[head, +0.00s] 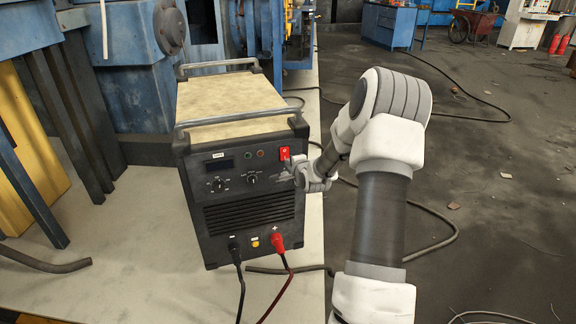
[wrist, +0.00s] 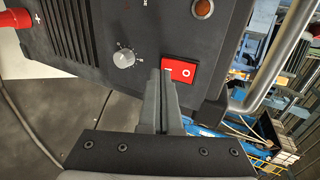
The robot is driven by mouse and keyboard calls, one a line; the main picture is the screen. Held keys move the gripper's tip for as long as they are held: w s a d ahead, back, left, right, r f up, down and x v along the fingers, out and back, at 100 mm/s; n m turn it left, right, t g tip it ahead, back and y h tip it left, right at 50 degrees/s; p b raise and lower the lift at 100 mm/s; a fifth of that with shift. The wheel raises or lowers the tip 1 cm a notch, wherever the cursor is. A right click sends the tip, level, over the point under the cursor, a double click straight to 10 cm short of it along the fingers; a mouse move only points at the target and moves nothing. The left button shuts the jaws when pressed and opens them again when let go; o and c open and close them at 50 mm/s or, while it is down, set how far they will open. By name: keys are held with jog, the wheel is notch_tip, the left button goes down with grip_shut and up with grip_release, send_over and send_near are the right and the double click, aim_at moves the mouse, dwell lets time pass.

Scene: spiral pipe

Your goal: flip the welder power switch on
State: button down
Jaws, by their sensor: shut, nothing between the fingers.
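The welder (head: 250,150) is a black box with a tan top and grey handles, standing upright on a pale surface. Its red power switch (head: 285,152) is at the upper right of the front panel. In the wrist view the switch (wrist: 184,70) shows a white "O" mark on its visible end; the fingers hide part of its other end. My gripper (head: 289,164) is shut and empty, just in front of the switch. In the wrist view its fingertips (wrist: 162,74) overlap the switch's edge. I cannot tell whether they touch it.
Dial knobs (head: 251,179) sit left of the gripper on the panel. A red plug (head: 277,242) and a black plug (head: 235,250) with cables are below. A grey handle (wrist: 280,60) sticks out beside the switch. The floor at right is mostly open, with hoses.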

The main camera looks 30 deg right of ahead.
jog(key=shift+w+d, duration=0.15)
jog(key=shift+w, duration=0.5)
jog(key=shift+f, duration=0.1)
jog(key=shift+w, duration=0.2)
jog(key=shift+r+p, duration=0.45)
jog(key=shift+r, duration=0.4)
